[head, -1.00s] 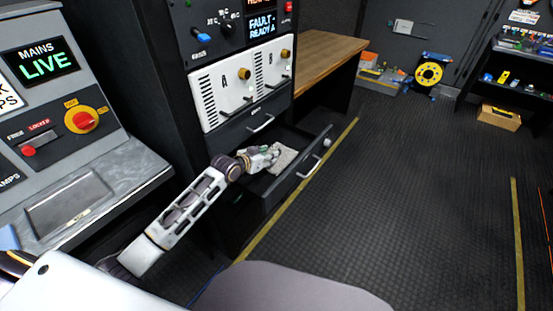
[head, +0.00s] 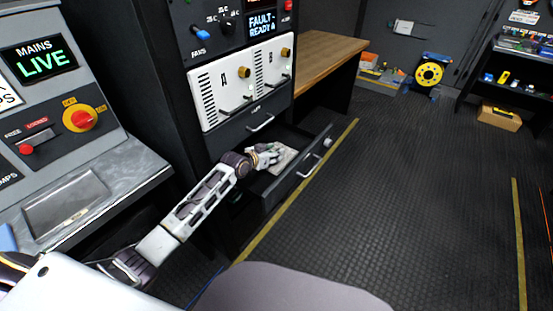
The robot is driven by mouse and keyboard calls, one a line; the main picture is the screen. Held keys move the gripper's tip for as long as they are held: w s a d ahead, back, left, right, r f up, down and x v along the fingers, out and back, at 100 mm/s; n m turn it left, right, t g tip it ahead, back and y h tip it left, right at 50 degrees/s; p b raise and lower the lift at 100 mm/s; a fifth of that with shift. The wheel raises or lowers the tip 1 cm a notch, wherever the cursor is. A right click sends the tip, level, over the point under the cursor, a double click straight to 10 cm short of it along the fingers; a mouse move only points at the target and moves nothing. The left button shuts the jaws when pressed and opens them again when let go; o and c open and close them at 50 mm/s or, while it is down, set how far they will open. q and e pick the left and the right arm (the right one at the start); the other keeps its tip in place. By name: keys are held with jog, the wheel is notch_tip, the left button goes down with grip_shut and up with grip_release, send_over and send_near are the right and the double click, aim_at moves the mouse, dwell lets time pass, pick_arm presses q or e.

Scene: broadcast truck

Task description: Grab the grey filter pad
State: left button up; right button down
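The grey filter pad (head: 286,159) lies in the open drawer (head: 293,190) of the dark rack, in the head view. It is a pale, flat piece, partly covered by my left gripper. My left gripper (head: 275,153) reaches into the drawer from the left and is at the pad's near left side. The fingers are small and overlap the pad, so I cannot tell whether they are open or shut on it. My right gripper is not in view.
Above the drawer are a closed drawer with a handle (head: 261,123) and two white modules (head: 240,82). A wooden bench (head: 322,58) stands behind. A control desk (head: 85,190) is at left.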

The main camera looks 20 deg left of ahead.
pick_arm(q)
jog(key=shift+w+f, duration=0.1)
jog(key=shift+w, duration=0.05)
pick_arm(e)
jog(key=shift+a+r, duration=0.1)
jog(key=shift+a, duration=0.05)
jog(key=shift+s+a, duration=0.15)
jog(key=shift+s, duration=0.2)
pick_arm(q)
jog(key=shift+c, duration=0.3)
